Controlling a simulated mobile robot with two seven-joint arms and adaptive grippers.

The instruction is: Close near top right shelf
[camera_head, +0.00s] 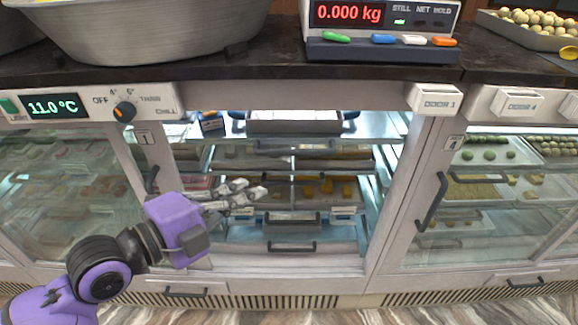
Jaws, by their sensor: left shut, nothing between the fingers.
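The middle bay of the glass-fronted counter stands open and shows stacked pull-out shelves. An upper shelf with a dark bar handle (296,145) is at the top of the opening. A middle shelf with a handle (300,178) holds orange-brown sweets. A lower shelf front carries another dark handle (291,248). I cannot tell for sure which is the near top right shelf or how far each is pulled out. My left gripper (254,190) is shut and empty, in front of the left half of the opening, and hides part of the middle shelves. My right gripper is not in view.
A numbered glass door with a dark handle (432,203) stands right of the opening. Another glass door with a handle (152,180) is at left. A scale (380,48), a large metal pan (150,38) and a tray of round sweets (534,31) stand on the dark countertop.

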